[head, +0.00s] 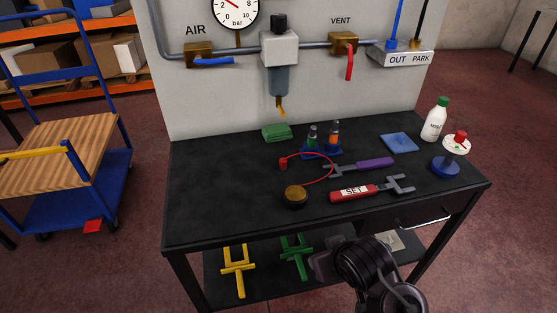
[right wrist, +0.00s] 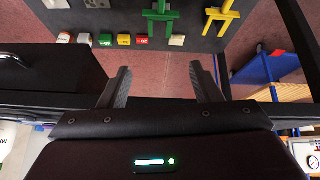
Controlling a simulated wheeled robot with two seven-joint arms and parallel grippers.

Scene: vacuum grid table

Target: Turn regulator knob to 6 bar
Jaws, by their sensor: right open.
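The regulator (head: 279,48) is a white block with a grey-blue bowl below it, fixed on the grey wall panel in the head view. Its black knob (head: 279,22) stands on top. The round pressure gauge (head: 236,12) is to its left, with its top cut off. The red needle points up-left, near the low numbers; I cannot read the exact value. My right gripper (right wrist: 161,84) is open and empty in the right wrist view. In the head view my right arm is low in front of the table, well below and away from the knob. My left gripper is out of view.
The black table (head: 215,185) carries a red SET wrench (head: 354,192), a purple-handled tool (head: 375,164), a brass puck (head: 295,197), a green block (head: 277,132) and a white bottle (head: 434,120). A blue AIR lever (head: 213,61) and red VENT lever (head: 349,65) flank the regulator.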

